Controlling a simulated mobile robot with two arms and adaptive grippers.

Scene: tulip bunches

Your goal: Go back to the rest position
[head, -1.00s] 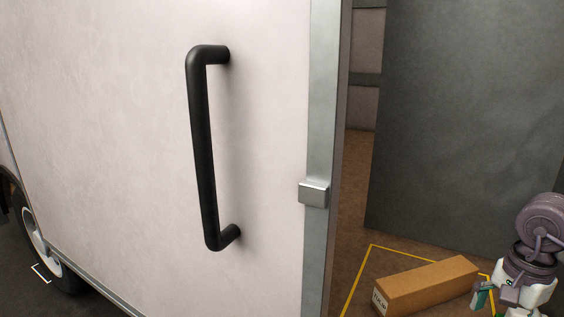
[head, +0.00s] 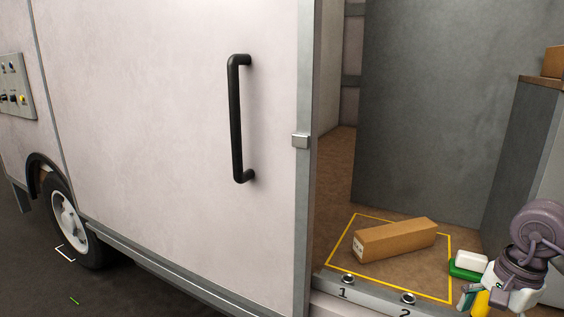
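My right gripper (head: 473,297) is at the lower right, on the arm that comes in from the right edge. Its fingers are small and partly cut by the frame's bottom, so I cannot tell if they are open or shut. A yellow piece shows beside the fingers, and I cannot tell what it is. My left gripper is not in view. A long brown cardboard box (head: 395,240) lies inside the yellow outline on the van floor, apart from my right gripper.
The van's pale side panel with a black vertical handle (head: 237,120) fills the left. Its doorway is open, with marks 1 and 2 on the sill (head: 375,293). A green and white item (head: 470,261) lies near my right arm. A switch panel (head: 14,86) is at far left.

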